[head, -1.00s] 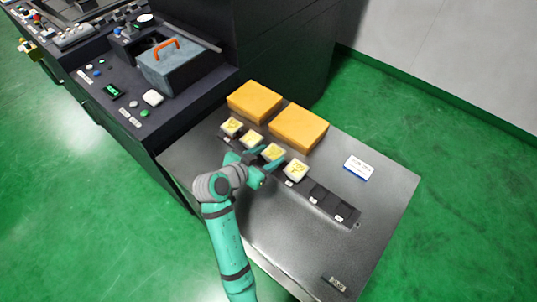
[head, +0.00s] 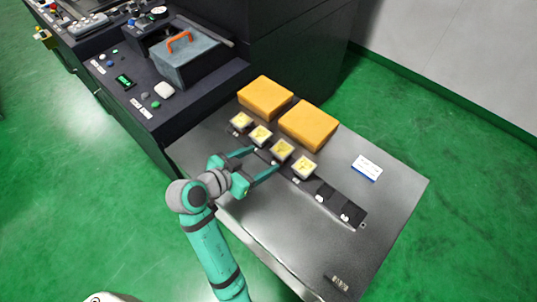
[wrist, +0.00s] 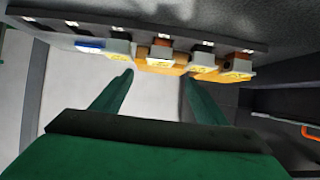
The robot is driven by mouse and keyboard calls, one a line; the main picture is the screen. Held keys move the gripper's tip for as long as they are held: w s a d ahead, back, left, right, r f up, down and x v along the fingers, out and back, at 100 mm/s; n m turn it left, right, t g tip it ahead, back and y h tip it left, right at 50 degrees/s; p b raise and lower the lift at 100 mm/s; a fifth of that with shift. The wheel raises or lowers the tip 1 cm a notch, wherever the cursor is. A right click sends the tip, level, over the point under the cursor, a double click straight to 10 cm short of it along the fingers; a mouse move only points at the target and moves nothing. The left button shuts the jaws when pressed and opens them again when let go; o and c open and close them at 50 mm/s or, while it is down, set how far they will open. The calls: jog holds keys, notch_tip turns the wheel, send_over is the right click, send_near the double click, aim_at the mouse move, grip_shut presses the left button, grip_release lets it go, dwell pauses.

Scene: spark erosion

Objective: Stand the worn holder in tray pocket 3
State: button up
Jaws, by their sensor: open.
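Several small holders with pale yellow tops stand in a row in the dark tray (head: 357,221). From the left in the head view they are the first (head: 241,121), second (head: 260,135), third (head: 281,150) and fourth (head: 304,167). They look alike there, so I cannot tell which is worn. The pocket tags are too small to read. My gripper (head: 265,159) is open and empty, its fingers pointing at the row near the third holder, with the tips short of it. The wrist view also shows my open gripper (wrist: 157,76) below the tray (wrist: 190,41), with holders between and beside its fingers.
Two orange blocks (head: 265,97) (head: 309,126) lie behind the tray. Two bare pockets show at the tray's right end. A white and blue card (head: 367,167) lies at the right of the metal table (head: 300,240). A dark machine (head: 185,110) stands to the left. The table's front is mostly clear.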

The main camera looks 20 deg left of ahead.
jog(key=shift+v, duration=1.25)
